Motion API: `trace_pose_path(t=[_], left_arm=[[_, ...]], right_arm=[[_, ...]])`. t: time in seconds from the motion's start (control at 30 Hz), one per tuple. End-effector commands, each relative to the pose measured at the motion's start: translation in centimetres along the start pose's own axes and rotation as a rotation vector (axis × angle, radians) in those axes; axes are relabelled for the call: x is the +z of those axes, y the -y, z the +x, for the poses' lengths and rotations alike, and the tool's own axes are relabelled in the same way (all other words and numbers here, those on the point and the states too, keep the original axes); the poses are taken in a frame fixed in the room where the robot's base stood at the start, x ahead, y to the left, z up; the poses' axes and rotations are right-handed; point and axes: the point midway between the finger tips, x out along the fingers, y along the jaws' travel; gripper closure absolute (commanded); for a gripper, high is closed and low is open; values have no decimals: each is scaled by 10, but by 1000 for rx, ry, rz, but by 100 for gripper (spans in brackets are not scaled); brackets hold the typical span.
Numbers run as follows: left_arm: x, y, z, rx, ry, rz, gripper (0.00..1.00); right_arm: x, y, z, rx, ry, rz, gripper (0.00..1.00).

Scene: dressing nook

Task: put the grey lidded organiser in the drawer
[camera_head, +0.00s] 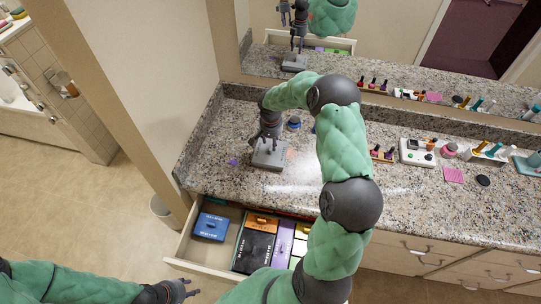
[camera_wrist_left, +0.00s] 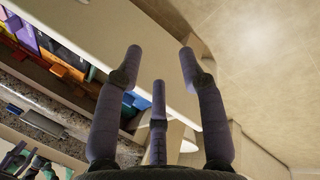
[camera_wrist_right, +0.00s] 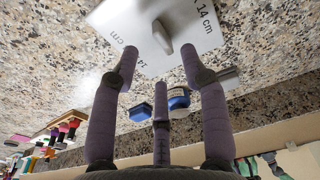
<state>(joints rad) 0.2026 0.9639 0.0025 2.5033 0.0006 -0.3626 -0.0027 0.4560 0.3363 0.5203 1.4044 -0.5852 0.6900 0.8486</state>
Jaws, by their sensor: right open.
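The grey lidded organiser (camera_head: 269,155) sits on the granite counter, above the open drawer. In the right wrist view its pale lid (camera_wrist_right: 150,30) shows a raised handle and printed size text. My right gripper (camera_head: 268,135) is over the organiser with its fingers spread; in its wrist view the fingertips (camera_wrist_right: 160,55) are around the handle, and contact cannot be told. The drawer (camera_head: 187,262) is pulled out and holds several boxes, with some bare floor at its left front. My left gripper (camera_head: 185,288) is open and empty, left of the drawer front; its spread fingers (camera_wrist_left: 160,60) show in its wrist view.
A blue box (camera_head: 210,227) is at the drawer's back left; black, orange and purple boxes fill the middle. Nail polish bottles (camera_head: 381,153), a white tray (camera_head: 417,152) and a pink pad (camera_head: 453,175) are on the right of the counter. A mirror stands behind.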

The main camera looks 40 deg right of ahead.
Motion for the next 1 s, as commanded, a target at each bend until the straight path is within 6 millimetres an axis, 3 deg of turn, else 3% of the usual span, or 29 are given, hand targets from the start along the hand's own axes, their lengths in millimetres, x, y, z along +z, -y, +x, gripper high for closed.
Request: trace_pose_path(t=[0.4, 0.63, 0.67, 0.8, 1.0], left_arm=[[0, 4, 11, 0, 0, 0, 60], [0, 4, 10, 0, 0, 0, 60], [0, 4, 10, 0, 0, 0, 60], [0, 4, 10, 0, 0, 0, 60], [0, 4, 10, 0, 0, 0, 60]], right_arm=[[3, 2, 49, 2, 2, 0, 55], [2, 2, 50, 1, 0, 0, 55], [2, 2, 50, 1, 0, 0, 58], [2, 2, 50, 1, 0, 0, 97], [2, 2, 50, 0, 0, 0, 100]])
